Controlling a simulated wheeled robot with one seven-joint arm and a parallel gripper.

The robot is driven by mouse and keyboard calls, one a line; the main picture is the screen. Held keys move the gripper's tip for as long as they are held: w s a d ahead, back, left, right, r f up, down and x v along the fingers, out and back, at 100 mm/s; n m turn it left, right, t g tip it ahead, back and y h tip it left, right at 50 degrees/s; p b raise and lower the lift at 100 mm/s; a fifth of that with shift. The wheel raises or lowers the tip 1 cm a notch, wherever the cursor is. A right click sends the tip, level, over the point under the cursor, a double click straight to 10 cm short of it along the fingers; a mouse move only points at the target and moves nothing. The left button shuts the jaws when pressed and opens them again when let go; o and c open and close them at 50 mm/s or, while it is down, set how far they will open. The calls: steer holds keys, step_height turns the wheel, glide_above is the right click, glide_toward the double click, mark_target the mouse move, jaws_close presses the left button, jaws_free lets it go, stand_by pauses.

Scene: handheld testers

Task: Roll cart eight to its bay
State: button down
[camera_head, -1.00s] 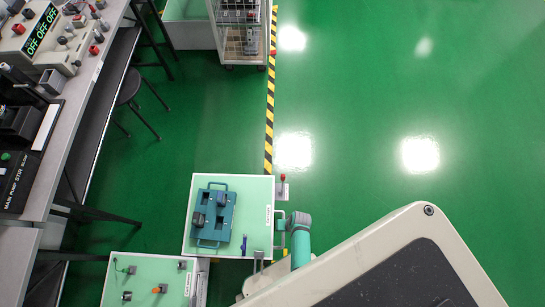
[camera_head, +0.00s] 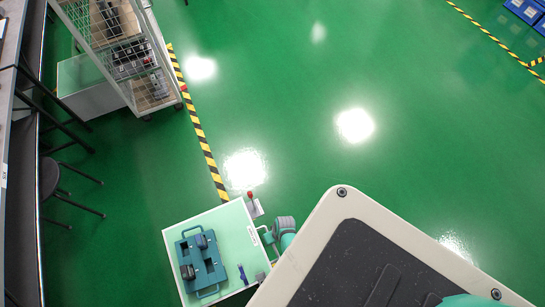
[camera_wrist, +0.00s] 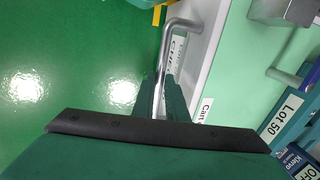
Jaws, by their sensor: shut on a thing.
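The cart (camera_head: 232,228) has a pale green top and stands at the lower middle of the head view, beside my base. A teal tray (camera_head: 206,262) with two dark devices in it lies on the top. My gripper (camera_wrist: 157,98) is shut on the cart's metal side handle (camera_wrist: 163,58) in the wrist view. A label on the cart's side starts with "Cart"; its number is hidden. In the head view, my gripper (camera_head: 268,238) is at the cart's right side, partly covered by my arm.
A wire-sided rack cart (camera_head: 137,60) stands at the upper left, beside a yellow-black floor stripe (camera_head: 200,130). A stool (camera_head: 50,178) and bench legs are at the left. Blue bins (camera_head: 525,10) are at the far upper right. The green floor in the middle is clear.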

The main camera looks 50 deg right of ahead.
steer(key=c, duration=1.8)
jaws_free()
steer(key=shift+s+d, duration=0.1)
steer(key=shift+d, duration=0.25)
steer(key=shift+o, duration=0.2)
steer(key=shift+a, duration=0.1)
step_height(320, 180, up, 11)
steer(key=d, duration=0.1)
steer(key=shift+s+d+f, duration=0.15)
steer(key=shift+s+d, duration=0.25)
